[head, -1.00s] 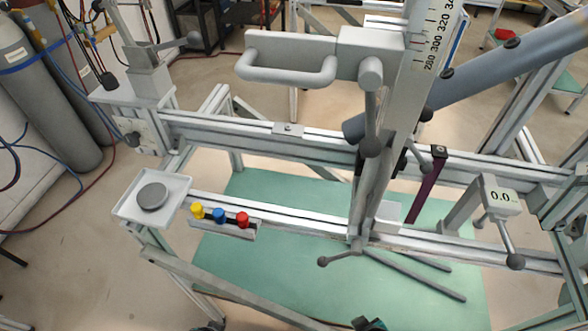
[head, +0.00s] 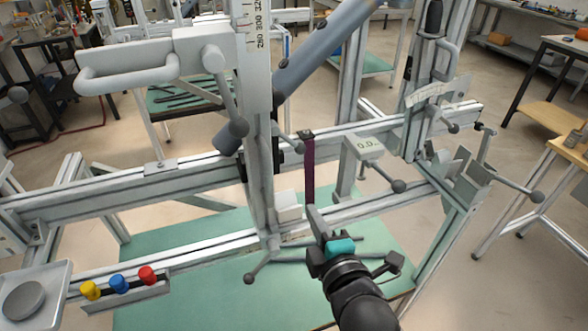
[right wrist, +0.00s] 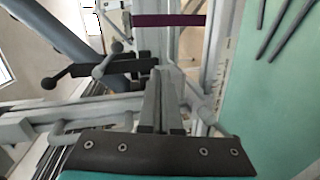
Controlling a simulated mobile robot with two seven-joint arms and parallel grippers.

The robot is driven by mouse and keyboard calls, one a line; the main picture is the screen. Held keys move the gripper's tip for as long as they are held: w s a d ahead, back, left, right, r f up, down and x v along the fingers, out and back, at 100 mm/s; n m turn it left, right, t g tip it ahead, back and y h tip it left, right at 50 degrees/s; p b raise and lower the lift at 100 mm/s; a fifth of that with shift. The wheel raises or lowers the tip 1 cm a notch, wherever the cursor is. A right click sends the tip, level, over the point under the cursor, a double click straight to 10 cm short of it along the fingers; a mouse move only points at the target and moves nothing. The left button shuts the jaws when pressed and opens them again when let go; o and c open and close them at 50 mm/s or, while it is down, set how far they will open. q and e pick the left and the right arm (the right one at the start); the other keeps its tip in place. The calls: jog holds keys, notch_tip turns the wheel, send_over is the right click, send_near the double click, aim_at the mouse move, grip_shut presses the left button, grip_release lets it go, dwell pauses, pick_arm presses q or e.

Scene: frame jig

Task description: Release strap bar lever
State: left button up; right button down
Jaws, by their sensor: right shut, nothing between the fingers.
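A purple strap (head: 310,170) hangs from a black clip on the upper rail of the frame; it also shows in the right wrist view (right wrist: 168,20). A ball-ended lever (head: 290,145) sits just left of the strap's top, beside the upright. In the right wrist view, a black ball-ended lever (right wrist: 80,70) and a grey one (right wrist: 105,65) lie ahead and left of the fingers. I cannot tell which one belongs to the strap bar. My right gripper (head: 314,212) is shut and empty, near the lower rail below the strap. My left gripper is out of view.
An upright with a scale (head: 256,60) and a blue-grey tube (head: 315,55) stand left of the strap. A grey handle (head: 128,72) juts out at left. Coloured knobs (head: 119,283) line the lower rail.

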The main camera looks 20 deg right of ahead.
aim_at(287, 138)
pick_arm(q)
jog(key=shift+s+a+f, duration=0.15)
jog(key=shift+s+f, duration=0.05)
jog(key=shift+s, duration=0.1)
pick_arm(e)
jog(key=r+n+t, duration=0.1)
jog(key=r+n, duration=0.1)
jog(key=r, duration=0.1)
jog(key=a+r+n+t, duration=0.1)
jog(key=r, duration=0.1)
jog(key=shift+w+n+t, duration=0.2)
jog(key=shift+n+t, duration=0.1)
jog(key=shift+n, duration=0.1)
pick_arm(q)
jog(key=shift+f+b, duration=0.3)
jog(key=shift+b, duration=0.1)
pick_arm(e)
jog(key=w, duration=1)
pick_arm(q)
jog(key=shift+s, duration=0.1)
pick_arm(e)
jog(key=shift+d, duration=0.15)
